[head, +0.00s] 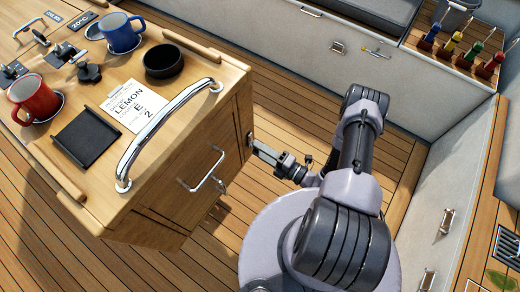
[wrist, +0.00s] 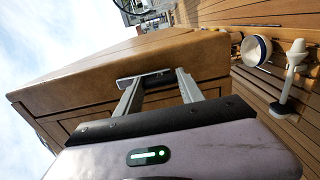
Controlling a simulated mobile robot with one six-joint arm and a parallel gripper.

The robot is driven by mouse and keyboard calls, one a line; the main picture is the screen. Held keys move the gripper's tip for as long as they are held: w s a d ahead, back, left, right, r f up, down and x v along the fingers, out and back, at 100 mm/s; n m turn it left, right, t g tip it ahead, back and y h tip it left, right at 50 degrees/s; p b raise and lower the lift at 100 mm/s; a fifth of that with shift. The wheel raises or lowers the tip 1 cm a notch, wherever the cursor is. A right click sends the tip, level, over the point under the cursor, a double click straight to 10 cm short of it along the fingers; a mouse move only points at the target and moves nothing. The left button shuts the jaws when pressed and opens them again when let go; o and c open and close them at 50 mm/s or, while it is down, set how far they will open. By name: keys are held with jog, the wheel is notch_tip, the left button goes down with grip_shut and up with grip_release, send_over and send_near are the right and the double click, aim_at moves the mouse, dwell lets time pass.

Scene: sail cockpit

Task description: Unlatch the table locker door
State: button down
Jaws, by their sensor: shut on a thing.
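The wooden table locker (head: 160,215) stands at left in the head view, with a paneled door (head: 180,193) on its near side. The door has a silver bar handle (head: 203,170) and a small metal fitting (head: 221,187) beside it. My gripper (head: 254,143) reaches the locker's right end and is shut on a small metal latch (head: 249,137). In the wrist view the two fingers of my gripper (wrist: 158,84) sit at either end of the metal latch (wrist: 145,77), against the wood. The fingers partly hide the latch, so its exact position is unclear.
The table top holds a red mug (head: 34,97), a blue mug (head: 122,34), a black bowl (head: 163,62), a black tray (head: 86,137) and a paper card (head: 126,105). A chrome grab rail (head: 168,130) runs along its edge. Teak deck (head: 300,110) is free around the table.

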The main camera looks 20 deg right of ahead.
jog(key=c, duration=0.7)
grip_release()
jog(key=p+v, duration=0.3)
jog(key=v, duration=1.4)
jog(key=shift+s+d+p, duration=0.1)
jog(key=shift+s+p, duration=0.1)
jog(key=shift+p, duration=0.15)
jog(key=shift+r, duration=0.15)
